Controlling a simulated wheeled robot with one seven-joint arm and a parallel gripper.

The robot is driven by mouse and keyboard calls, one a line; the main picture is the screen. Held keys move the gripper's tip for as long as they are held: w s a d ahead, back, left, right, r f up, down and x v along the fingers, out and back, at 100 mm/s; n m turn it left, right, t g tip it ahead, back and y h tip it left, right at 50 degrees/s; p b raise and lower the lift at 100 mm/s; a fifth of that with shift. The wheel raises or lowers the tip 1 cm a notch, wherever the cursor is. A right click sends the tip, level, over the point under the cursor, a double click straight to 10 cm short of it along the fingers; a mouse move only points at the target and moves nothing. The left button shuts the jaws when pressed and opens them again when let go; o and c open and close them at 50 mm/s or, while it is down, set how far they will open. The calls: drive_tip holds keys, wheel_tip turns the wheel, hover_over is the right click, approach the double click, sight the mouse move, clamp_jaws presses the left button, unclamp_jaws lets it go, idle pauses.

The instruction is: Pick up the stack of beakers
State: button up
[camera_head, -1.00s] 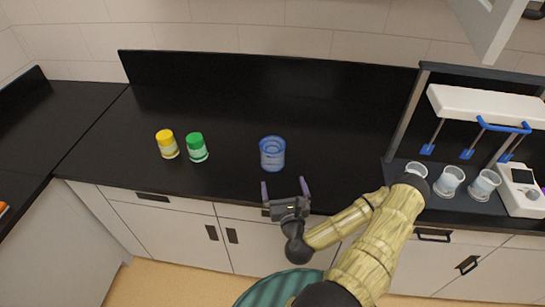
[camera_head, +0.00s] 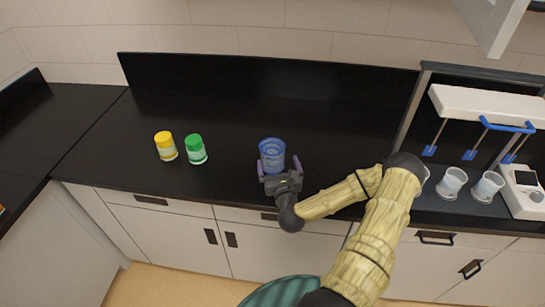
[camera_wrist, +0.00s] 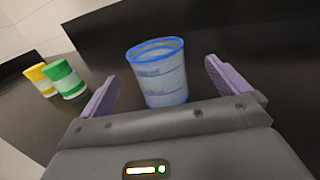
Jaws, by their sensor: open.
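The stack of beakers (camera_head: 272,153) is clear with blue rims and stands upright on the black counter. In the wrist view the stack (camera_wrist: 162,75) is ahead of my gripper, between the lines of its two fingers. My gripper (camera_head: 279,167) is open, with its purple fingers pointing at the stack from the front edge of the counter. In the wrist view the open fingers of my gripper (camera_wrist: 160,85) show a gap on both sides of the stack. The fingers look level with its near side; I cannot tell if they touch it.
A yellow-lidded jar (camera_head: 165,146) and a green-lidded jar (camera_head: 196,149) stand left of the stack. A white apparatus with blue paddles (camera_head: 487,108) and clear beakers (camera_head: 452,181) stands at the right. The counter (camera_head: 330,120) behind the stack is clear.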

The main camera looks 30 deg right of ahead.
sight(276, 157)
drive_tip(key=shift+x, duration=1)
drive_tip(key=shift+a, duration=0.1)
drive_tip(key=shift+w+r+p, duration=0.15)
drive_tip(key=shift+w+p, duration=0.4)
drive_tip(key=p+x, duration=0.1)
drive_tip(key=x, duration=0.2)
drive_tip(key=shift+w+a+p, duration=0.1)
drive_tip(key=shift+w+p, duration=0.05)
drive_tip(key=shift+p, duration=0.15)
drive_tip(key=shift+w+d, duration=0.2)
drive_tip(key=shift+w, duration=0.3)
drive_tip(key=c, duration=1)
